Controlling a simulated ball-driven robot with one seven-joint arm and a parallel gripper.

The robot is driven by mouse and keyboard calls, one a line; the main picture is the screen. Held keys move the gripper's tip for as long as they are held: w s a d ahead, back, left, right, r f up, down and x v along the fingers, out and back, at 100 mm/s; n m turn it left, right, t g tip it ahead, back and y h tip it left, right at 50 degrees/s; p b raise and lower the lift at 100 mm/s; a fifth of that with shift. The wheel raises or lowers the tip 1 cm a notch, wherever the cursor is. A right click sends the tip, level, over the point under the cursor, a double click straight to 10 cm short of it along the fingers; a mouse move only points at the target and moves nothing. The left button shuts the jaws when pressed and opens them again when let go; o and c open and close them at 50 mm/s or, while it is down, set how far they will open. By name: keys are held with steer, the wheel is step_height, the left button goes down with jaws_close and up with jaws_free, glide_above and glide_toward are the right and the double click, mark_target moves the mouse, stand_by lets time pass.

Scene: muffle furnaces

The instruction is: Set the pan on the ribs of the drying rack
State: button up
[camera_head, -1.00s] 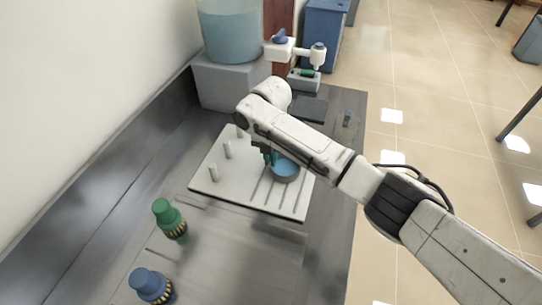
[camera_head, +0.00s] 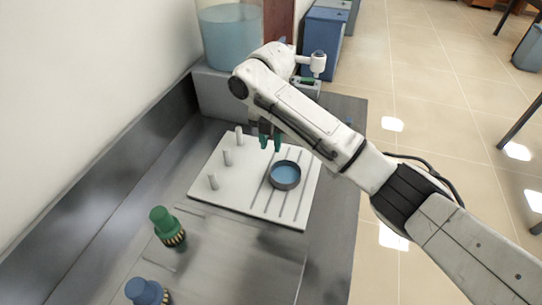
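The pan (camera_head: 285,175) is a small round grey dish with a blue inside. It sits upright on the ribbed right part of the white drying rack (camera_head: 239,193), across the thin dark ribs. My gripper (camera_head: 269,143), with dark green fingers, is above the rack, behind and a little left of the pan. It is apart from the pan. The two fingers show a gap with nothing between them.
Several white pegs (camera_head: 227,158) stand on the rack's left part. A green-capped bottle (camera_head: 167,227) and a blue-capped one (camera_head: 146,292) stand at the front left. A water tank (camera_head: 231,38) on a grey block is behind.

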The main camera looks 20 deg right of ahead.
steer(key=shift+r, duration=1.65)
